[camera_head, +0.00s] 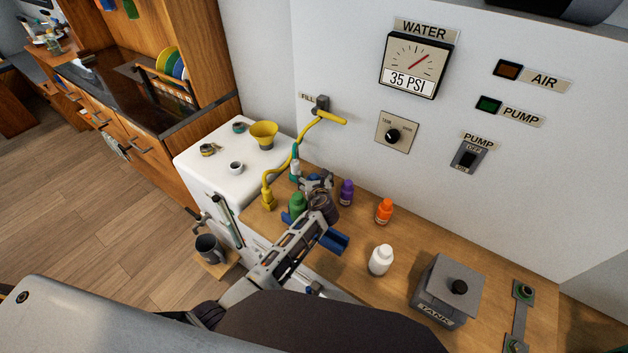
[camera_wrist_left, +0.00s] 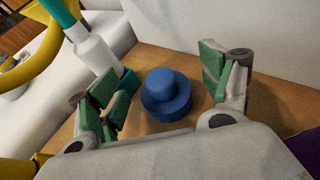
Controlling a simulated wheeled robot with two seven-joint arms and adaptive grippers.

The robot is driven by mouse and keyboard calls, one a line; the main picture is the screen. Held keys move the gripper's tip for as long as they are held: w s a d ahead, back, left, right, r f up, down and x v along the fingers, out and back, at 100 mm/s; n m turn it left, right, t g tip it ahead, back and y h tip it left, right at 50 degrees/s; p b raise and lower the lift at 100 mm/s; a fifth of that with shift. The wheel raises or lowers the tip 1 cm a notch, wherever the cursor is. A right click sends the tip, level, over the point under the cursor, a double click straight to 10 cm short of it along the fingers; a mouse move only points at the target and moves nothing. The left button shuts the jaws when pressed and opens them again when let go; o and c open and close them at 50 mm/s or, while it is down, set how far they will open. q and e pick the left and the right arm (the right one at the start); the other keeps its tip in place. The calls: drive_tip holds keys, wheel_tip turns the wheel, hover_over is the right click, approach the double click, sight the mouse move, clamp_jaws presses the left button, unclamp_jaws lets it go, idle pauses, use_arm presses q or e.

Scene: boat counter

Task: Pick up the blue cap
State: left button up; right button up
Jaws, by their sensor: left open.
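The blue cap (camera_wrist_left: 165,82) shows in the left wrist view as a small round top on a wider blue round body (camera_wrist_left: 165,103), which looks like a bottle seen from above. It stands on the wooden counter. My left gripper (camera_wrist_left: 164,88) is open, with one green-padded finger left of the blue cap and the other to its right, both apart from it. My right gripper is not in view.
A green bottle (camera_head: 297,204) is left of the gripper. Purple (camera_head: 347,192), orange (camera_head: 384,211) and white (camera_head: 380,260) bottles stand to its right. A grey tank box (camera_head: 446,288) is farther right.

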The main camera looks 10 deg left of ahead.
sight(314, 178)
use_arm(q)
drive_tip(key=c, duration=1.1)
drive_tip(key=shift+r, duration=0.1)
drive_tip(key=shift+r+p, duration=0.5)
drive_tip(key=shift+r, duration=4.45)
